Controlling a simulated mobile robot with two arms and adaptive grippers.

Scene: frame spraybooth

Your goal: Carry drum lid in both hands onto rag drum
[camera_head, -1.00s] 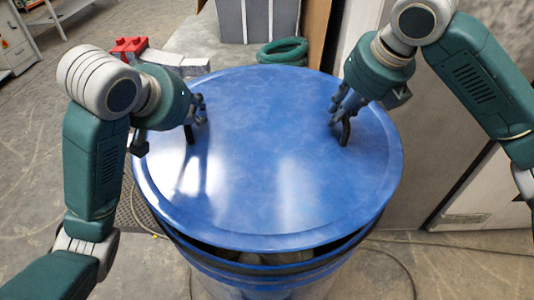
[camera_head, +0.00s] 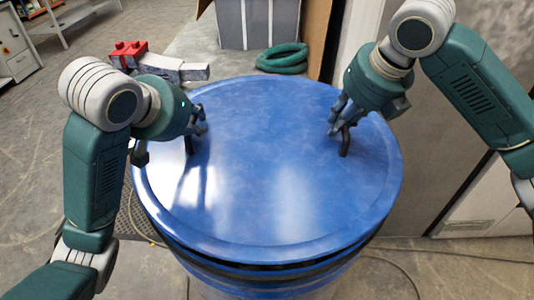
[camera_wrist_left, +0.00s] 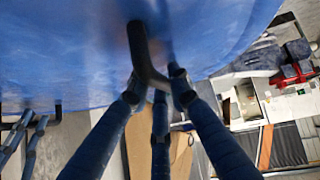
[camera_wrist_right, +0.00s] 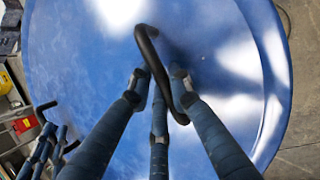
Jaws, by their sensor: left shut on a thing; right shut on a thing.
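The blue round drum lid (camera_head: 270,190) lies level over the blue rag drum (camera_head: 270,285) in the head view. Its rim sits close over the drum's top; a thin dark band shows below it at the front. I cannot tell whether it touches all round. My left gripper (camera_head: 197,128) is shut on the black handle at the lid's left, also seen in the left wrist view (camera_wrist_left: 160,88). My right gripper (camera_head: 343,125) is shut on the black handle at the right, also seen in the right wrist view (camera_wrist_right: 163,88). The drum's inside is hidden.
Behind the drum, a grey surface bears a coiled green hose (camera_head: 282,57), a red object (camera_head: 128,52) and a grey block (camera_head: 172,66). A grey panel stands at the right. A cable (camera_head: 400,268) lies on the floor at front right.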

